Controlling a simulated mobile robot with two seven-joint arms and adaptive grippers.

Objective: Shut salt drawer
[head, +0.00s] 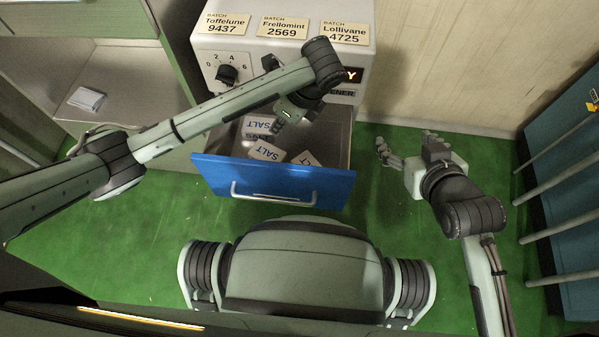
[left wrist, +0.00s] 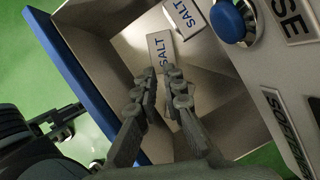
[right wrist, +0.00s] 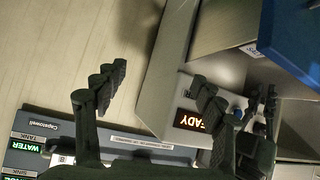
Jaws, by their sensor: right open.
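The salt drawer is pulled out of the white machine; its blue front (head: 275,184) carries a pale bar handle (head: 274,197). Several packets marked SALT (head: 266,151) lie inside. My left gripper (head: 281,122) points down over the drawer's interior, behind the blue front. In the left wrist view its fingers (left wrist: 161,72) are a narrow gap apart with nothing visibly between them, above a SALT packet (left wrist: 160,50). The blue front (left wrist: 78,70) shows at the left there. My right gripper (head: 403,145) is open and empty, to the right of the drawer and apart from it.
The white machine (head: 285,48) stands behind the drawer, with a knob (head: 226,75) and batch labels. An open grey shelf unit (head: 110,75) is at the left. A blue cabinet with rails (head: 565,150) is at the right. Green floor (head: 385,215) is clear before the drawer's right end.

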